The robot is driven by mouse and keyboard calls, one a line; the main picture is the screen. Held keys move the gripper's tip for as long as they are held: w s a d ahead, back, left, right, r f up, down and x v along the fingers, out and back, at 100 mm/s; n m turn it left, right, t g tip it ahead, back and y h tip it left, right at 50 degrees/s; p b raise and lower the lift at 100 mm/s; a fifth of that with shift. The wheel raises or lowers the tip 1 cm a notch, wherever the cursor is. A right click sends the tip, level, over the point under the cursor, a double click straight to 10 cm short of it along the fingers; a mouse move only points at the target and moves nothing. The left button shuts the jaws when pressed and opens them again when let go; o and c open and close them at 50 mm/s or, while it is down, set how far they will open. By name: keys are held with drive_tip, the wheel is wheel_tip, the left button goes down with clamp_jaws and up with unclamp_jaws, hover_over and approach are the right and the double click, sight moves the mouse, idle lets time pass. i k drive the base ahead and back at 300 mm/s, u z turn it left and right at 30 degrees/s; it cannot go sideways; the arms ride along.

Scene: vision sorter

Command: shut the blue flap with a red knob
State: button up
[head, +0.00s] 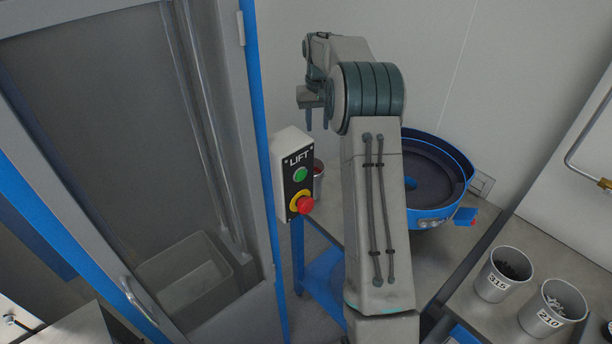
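A small blue flap (462,214) sticks out from the right front side of the blue bowl (428,222), with a small red knob (474,222) at its outer end. How far the flap stands open is hard to tell at this size. My gripper (316,125) hangs fingers down in front of the back wall, up and left of the bowl and well apart from the flap. Its two fingers show a gap with nothing between them. My arm covers the left part of the bowl.
A lift control box (293,175) with a green button and a red knob stands left of my arm, beside a framed glass door (110,130). Two metal cups, labelled 315 (494,282) and 210 (541,316), stand on the bench front right.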

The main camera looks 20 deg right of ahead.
sight(464, 217)
drive_tip(key=k, duration=1)
